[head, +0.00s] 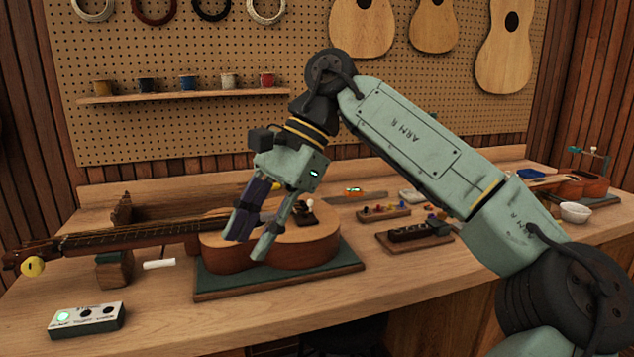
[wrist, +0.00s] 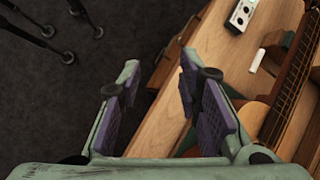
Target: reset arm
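My gripper (head: 251,243) is in front of the ukulele on the workbench in the head view, with its two fingers pointing down and apart. In the wrist view my gripper (wrist: 156,85) shows two purple-padded fingers spread with nothing between them. Between and beyond the fingers, the wrist view shows the bench edge and dark floor. The ukulele (head: 310,250) lies on a green-topped work mat (head: 320,276), its neck toward the left. My gripper hides part of its body. I cannot tell whether a finger touches it.
The workbench (head: 165,315) has a tuner box (head: 86,319) at front left and a white cylinder (head: 159,264) near the neck rest (head: 114,270). Tripod-like legs (wrist: 45,31) stand on the floor.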

